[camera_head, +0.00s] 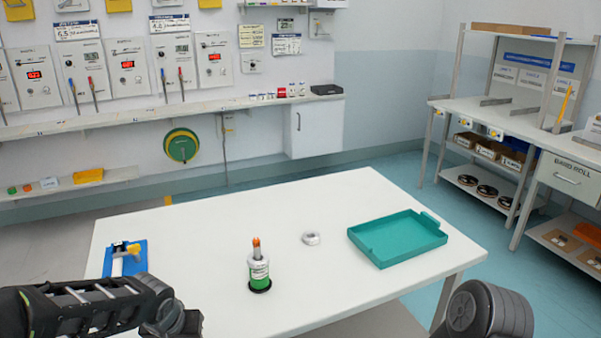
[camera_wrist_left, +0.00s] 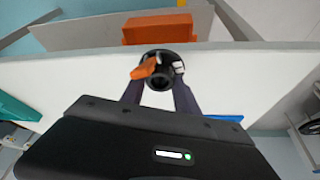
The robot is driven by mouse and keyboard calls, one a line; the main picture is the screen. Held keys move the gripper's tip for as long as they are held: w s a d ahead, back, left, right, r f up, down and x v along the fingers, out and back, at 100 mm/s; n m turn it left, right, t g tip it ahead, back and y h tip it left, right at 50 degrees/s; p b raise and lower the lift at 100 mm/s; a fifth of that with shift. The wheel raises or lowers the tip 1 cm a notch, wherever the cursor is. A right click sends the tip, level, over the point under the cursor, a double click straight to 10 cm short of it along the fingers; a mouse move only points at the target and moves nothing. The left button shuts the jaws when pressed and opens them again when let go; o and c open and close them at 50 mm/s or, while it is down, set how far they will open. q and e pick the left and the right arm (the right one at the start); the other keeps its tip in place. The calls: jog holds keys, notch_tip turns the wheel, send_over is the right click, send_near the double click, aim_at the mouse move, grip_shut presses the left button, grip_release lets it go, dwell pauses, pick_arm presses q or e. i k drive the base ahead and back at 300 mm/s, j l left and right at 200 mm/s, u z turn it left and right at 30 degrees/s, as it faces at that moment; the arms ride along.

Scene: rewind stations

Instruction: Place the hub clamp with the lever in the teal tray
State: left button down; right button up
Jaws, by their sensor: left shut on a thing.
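The hub clamp (camera_wrist_left: 166,59) is a dark round piece with a central hole and an orange lever (camera_wrist_left: 143,69). In the left wrist view my left gripper (camera_wrist_left: 160,84) is shut on it, one finger at each side. The head view shows my left arm at the lower left, but I cannot make out the gripper or clamp there. The teal tray (camera_head: 380,257) lies empty at the right of the white table; a teal corner also shows at the left of the wrist view (camera_wrist_left: 15,108). My right gripper is not in view.
A green and white cylinder (camera_head: 259,270) with an orange top stands mid-table on a black base. A silver ring (camera_head: 311,238) lies between it and the tray. A blue fixture with a yellow part (camera_head: 124,258) is at the left. The table (camera_head: 210,290) is otherwise largely clear.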

aim_at(382, 243)
jog(key=z, duration=1)
jog(key=i+l+z, duration=0.1)
jog(key=z, duration=0.15)
jog(key=i+l, duration=0.25)
jog(key=i, duration=0.2)
jog(key=i+l, duration=0.2)
jog(key=i, duration=0.7)
